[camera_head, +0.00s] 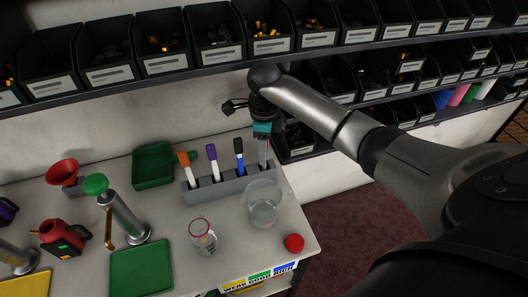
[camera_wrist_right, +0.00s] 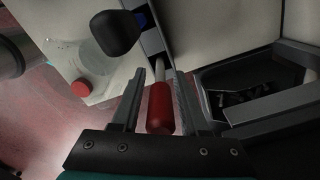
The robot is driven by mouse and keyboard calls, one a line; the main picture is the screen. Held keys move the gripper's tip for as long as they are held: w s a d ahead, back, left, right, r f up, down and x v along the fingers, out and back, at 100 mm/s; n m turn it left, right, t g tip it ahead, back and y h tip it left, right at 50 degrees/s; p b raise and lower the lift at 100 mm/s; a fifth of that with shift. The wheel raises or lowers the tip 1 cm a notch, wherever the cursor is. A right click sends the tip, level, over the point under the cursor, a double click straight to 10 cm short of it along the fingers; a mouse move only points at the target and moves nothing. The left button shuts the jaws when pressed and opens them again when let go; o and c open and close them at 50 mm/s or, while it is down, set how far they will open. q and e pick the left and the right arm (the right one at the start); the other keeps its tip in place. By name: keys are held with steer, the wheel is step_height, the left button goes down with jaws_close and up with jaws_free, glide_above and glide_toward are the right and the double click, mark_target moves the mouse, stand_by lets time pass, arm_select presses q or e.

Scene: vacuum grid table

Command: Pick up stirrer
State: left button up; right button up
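The stirrer has a red handle (camera_wrist_right: 160,108) and a pale thin shaft, and it stands in the right end of the grey rack (camera_head: 228,185). In the head view its shaft (camera_head: 263,156) shows below my right gripper (camera_head: 263,138), which hides most of the handle. In the right wrist view, my right gripper (camera_wrist_right: 161,100) is open with one finger on each side of the red handle. Gaps show between the handle and both fingers. My left gripper is not in view.
A shelf of dark bins (camera_head: 300,140) is close behind my right gripper.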

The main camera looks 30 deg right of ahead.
jaws_close()
steer(key=shift+r, duration=0.1)
stand_by(0.4)
